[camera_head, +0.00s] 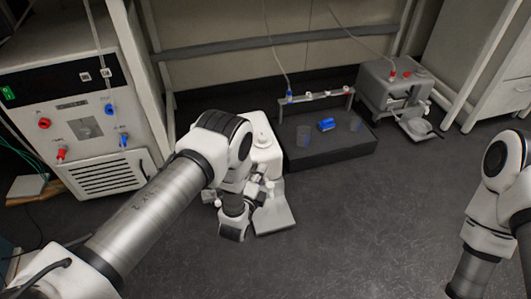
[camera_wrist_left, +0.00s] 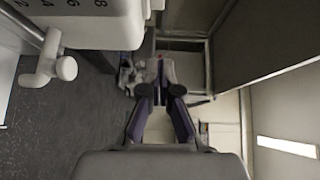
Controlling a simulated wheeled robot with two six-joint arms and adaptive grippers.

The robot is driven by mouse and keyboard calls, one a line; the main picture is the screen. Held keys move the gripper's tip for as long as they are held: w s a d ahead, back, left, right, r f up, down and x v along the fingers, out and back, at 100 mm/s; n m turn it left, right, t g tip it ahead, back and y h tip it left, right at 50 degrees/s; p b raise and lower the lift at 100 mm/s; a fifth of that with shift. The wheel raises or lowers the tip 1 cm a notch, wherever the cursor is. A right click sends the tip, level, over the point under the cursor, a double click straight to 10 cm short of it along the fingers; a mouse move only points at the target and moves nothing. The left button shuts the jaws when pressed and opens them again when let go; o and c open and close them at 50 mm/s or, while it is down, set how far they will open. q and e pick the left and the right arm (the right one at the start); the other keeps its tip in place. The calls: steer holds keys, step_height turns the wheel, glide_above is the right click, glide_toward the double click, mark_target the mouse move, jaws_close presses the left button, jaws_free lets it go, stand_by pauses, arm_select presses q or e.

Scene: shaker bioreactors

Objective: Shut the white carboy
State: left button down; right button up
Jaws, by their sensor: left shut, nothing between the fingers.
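The white carboy (camera_head: 262,140) stands on the floor in the middle of the head view, partly hidden behind my left arm. Its white body (camera_wrist_left: 90,22) fills the upper left of the left wrist view, with dark numbers on it. A white tap (camera_wrist_left: 46,62) with a round knob (camera_wrist_left: 66,68) sticks out below it. I cannot tell whether the tap is open or shut. My left gripper (camera_wrist_left: 160,94) is shut and empty, to the right of the tap in that view and apart from it. In the head view my left arm largely hides this gripper. My right gripper is out of view.
A pale plate (camera_head: 276,216) lies on the floor in front of the carboy. A black box (camera_head: 335,162) with clear cups and a blue item stands to its right. A control cabinet (camera_head: 85,125) is at left. The front floor is clear.

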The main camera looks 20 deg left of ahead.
mark_target(264, 152)
arm_select(q)
steer(key=w+b, duration=0.1)
steer(key=w, duration=0.1)
steer(key=w+b, duration=0.1)
steer(key=w, duration=0.2)
steer(key=w+b, duration=0.1)
steer(key=w, duration=0.1)
steer(key=shift+w+d+f+b, duration=0.1)
steer(key=shift+w+f+b, duration=0.2)
steer(key=shift+f+b, duration=0.05)
steer(key=shift+w+a+b, duration=0.8)
steer(key=shift+w+a, duration=0.2)
steer(key=shift+w, duration=0.1)
steer(key=shift+w+a+r, duration=0.1)
steer(key=shift+w+a, duration=0.25)
steer(key=shift+w, duration=0.05)
steer(key=shift+r, duration=0.1)
steer(key=shift+w, duration=0.1)
